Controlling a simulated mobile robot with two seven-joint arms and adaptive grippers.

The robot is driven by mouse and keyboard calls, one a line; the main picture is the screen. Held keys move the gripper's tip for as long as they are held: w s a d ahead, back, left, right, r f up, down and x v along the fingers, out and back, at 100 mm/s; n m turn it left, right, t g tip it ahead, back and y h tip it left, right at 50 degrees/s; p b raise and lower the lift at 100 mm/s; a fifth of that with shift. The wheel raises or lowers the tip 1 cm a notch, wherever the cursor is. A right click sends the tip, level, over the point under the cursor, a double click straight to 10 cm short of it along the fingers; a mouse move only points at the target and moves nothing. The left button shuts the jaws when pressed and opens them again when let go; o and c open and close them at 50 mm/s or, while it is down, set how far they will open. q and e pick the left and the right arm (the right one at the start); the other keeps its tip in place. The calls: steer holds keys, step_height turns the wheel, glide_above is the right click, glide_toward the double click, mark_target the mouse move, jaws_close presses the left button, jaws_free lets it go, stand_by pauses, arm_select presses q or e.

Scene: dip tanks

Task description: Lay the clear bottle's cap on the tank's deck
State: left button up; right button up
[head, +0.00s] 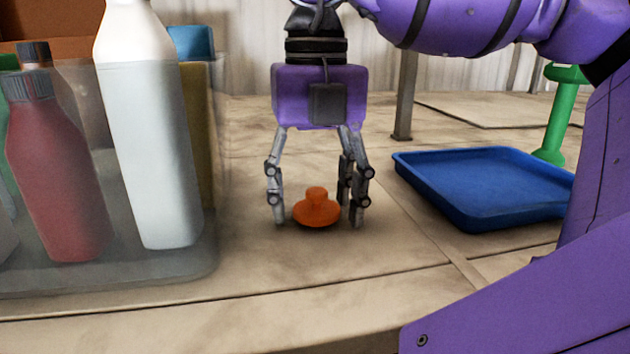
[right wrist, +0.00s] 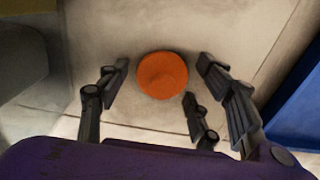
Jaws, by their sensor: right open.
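An orange cap (head: 316,209) with a small knob on top sits upright on the beige deck (head: 265,270). It also shows in the right wrist view (right wrist: 162,75). My right gripper (head: 318,222) points straight down with its fingers on either side of the cap. The fingers are open, with a gap between each side and the cap. A tall, pale, see-through bottle (head: 150,150) stands in the clear bin at the left; its top is cut off by the frame. My left gripper is not in view.
The clear-walled bin (head: 150,272) also holds a red bottle (head: 55,170) with a dark grey cap. A blue tray (head: 490,180) lies right of the gripper, with a green stand (head: 556,125) behind it. A grey post (head: 405,95) rises behind. The deck in front is clear.

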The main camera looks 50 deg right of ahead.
mark_target(316, 190)
steer(key=shift+r, duration=0.45)
arm_select(q)
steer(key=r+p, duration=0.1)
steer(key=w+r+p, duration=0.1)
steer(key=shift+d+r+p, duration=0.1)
steer(key=shift+p, duration=0.25)
arm_select(e)
step_height(316, 190, up, 11)
steer(key=shift+r, duration=0.2)
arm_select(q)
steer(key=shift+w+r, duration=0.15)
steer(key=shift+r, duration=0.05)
